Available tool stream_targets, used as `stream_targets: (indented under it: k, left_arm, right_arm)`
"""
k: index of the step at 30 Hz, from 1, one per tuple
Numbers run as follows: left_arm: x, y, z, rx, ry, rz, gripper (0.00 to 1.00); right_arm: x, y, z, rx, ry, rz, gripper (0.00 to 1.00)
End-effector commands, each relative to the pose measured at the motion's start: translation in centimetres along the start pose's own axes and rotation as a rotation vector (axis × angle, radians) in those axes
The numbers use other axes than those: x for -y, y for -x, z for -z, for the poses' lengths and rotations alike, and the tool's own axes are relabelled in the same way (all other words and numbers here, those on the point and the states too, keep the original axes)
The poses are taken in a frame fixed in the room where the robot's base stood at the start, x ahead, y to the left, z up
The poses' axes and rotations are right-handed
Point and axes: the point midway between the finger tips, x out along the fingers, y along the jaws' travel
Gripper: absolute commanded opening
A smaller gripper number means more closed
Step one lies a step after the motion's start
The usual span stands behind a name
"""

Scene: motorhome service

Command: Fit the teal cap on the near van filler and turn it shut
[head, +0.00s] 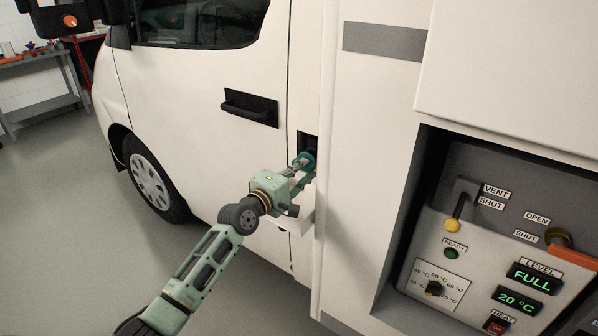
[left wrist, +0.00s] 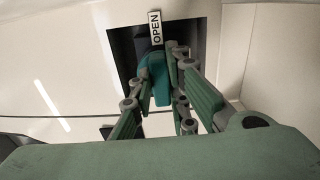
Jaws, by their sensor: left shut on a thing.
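My left gripper (head: 302,168) reaches to the dark square filler recess (head: 308,140) in the side of the white van (head: 190,120). It is shut on the teal cap (head: 308,161), which is at the recess opening. In the left wrist view the teal cap (left wrist: 154,78) shows between the green fingers of the gripper (left wrist: 162,88), in front of the dark recess (left wrist: 127,55). The filler neck is hidden behind the cap, so I cannot tell whether the cap is seated. My right gripper is not in view.
An OPEN label (left wrist: 155,26) stands above the cap. A service panel (head: 490,250) with levers, a knob and displays reading FULL and 20 °C is at the right. A black door handle (head: 250,107) is left of the recess. A workbench (head: 40,85) stands far left; the floor between is clear.

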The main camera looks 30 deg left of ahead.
Motion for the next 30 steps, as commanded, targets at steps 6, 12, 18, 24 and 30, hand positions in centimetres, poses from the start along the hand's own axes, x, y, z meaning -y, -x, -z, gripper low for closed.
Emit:
stream_targets:
  k: [6,12,18,24,30]
  left_arm:
    - [0.1,-0.7,0.0,0.000,0.000,0.000,0.00]
    - [0.0,-1.3,0.0,0.000,0.000,-0.001,0.00]
    - [0.0,-1.9,0.0,0.000,0.000,-0.001,0.00]
    - [0.1,-2.5,0.0,0.000,0.000,0.000,0.00]
    - [0.0,-2.8,0.0,0.000,0.000,0.000,0.22]
  right_arm:
    - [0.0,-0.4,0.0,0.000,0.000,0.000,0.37]
    - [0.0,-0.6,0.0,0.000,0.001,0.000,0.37]
    - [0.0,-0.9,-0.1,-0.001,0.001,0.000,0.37]
    - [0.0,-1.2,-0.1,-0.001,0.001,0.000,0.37]
    - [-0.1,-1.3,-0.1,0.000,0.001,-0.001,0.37]
